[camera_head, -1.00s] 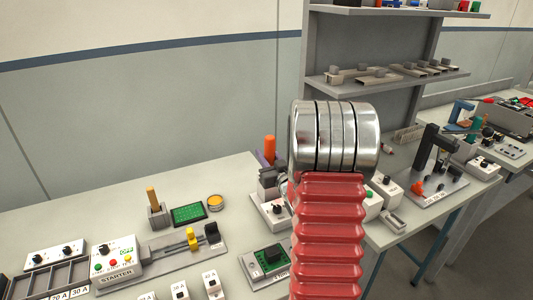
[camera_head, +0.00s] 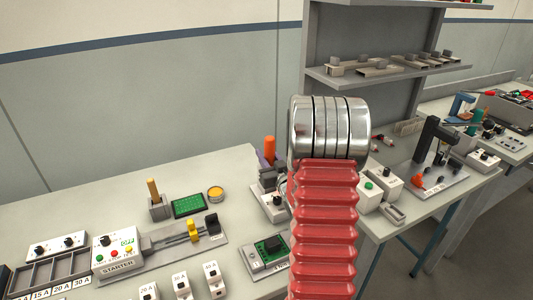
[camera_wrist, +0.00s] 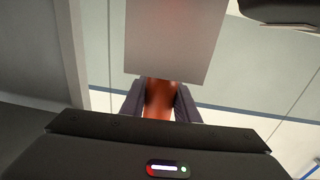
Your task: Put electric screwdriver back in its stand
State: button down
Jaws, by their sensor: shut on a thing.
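My gripper (camera_wrist: 160,98) is shut on an orange-red cylinder in the wrist view, which I take to be the electric screwdriver (camera_wrist: 159,96). The dark fingers stand on both sides of it. A plain grey block (camera_wrist: 172,40) hides its far end. In the head view an orange handle (camera_head: 269,147) stands upright left of my arm, beside a purple-grey part; it looks like the same tool. My red ribbed arm and its metal top hide most of the gripper there. I cannot tell for certain which fixture is the screwdriver's stand.
The bench (camera_head: 95,208) holds a starter box (camera_head: 115,252), a yellow rod in a grey block (camera_head: 159,209) and a green board (camera_head: 188,206). Right of my arm are white button boxes (camera_head: 369,194) and a black upright fixture (camera_head: 433,145). A grey shelf (camera_head: 395,72) stands behind.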

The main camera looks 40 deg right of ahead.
jog(key=c, duration=1.3)
grip_release()
jog(key=shift+s, duration=0.15)
jog(key=v, duration=1.3)
jog(key=shift+s+a, duration=0.2)
jog(key=shift+s, duration=0.05)
jog(key=shift+w+r, duration=0.1)
